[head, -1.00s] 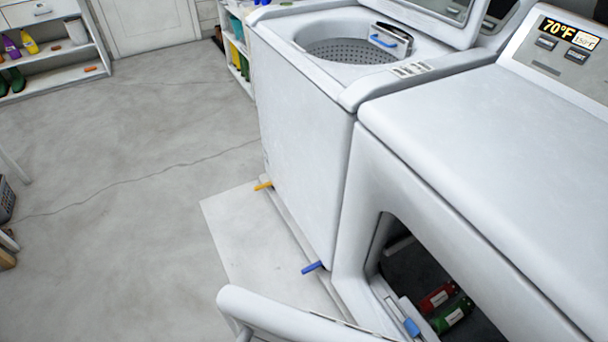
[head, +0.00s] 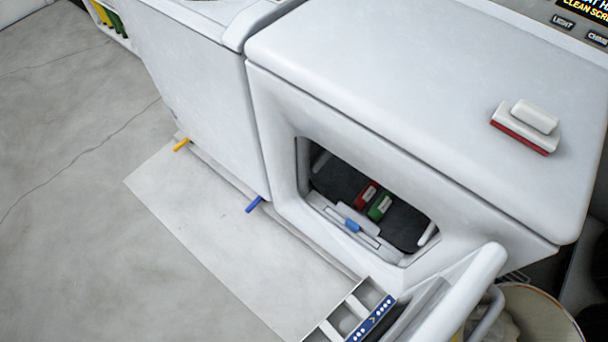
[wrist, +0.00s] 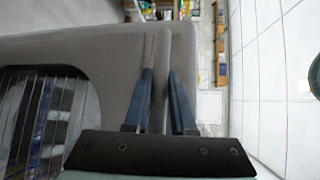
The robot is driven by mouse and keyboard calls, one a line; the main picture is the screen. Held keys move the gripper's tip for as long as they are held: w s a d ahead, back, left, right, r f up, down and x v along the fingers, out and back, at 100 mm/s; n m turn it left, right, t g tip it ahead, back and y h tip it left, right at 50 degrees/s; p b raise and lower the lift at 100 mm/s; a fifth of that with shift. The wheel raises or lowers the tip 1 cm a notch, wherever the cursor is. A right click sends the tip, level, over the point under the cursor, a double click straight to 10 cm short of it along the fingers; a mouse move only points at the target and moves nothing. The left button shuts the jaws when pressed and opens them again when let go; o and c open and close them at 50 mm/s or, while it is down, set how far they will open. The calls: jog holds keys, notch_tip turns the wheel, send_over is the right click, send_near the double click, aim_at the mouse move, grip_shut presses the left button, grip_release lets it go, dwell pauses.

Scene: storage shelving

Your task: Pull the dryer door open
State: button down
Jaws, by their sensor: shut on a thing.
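The white dryer (head: 370,130) fills the right of the head view. Its front opening (head: 330,205) is uncovered, with a red item (head: 367,195) and a green item (head: 380,207) inside. The dryer door (head: 465,285) stands swung out at the lower right, partly cut off by the frame. A dark window (wrist: 45,120) lies left of the fingers. I cannot make out the gripper in the head view.
A white washer (head: 190,70) stands left of the dryer. A red-and-white object (head: 525,126) lies on the dryer top. A compartmented piece with a blue strip (head: 372,318) is beside the door. A round bin (head: 535,312) is at the lower right. The floor at left is clear.

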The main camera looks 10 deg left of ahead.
jog(key=shift+s+d+r+n+g, duration=0.1)
jog(key=shift+s+d+n+g, duration=0.15)
jog(key=shift+d, duration=0.35)
jog(key=shift+s+d+f+n+g, duration=0.15)
jog(key=shift+s+d+g, duration=0.15)
jog(key=shift+d, duration=0.35)
jog(key=shift+s+d+r+n+g, duration=0.15)
jog(key=shift+s+d+n+g, duration=0.1)
jog(key=shift+d, duration=0.35)
jog(key=c, duration=0.8)
grip_release()
jog(key=shift+o, duration=0.2)
jog(key=p+v, duration=0.3)
jog(key=v, duration=0.4)
jog(key=shift+w+d, duration=0.15)
jog(key=shift+d, duration=0.05)
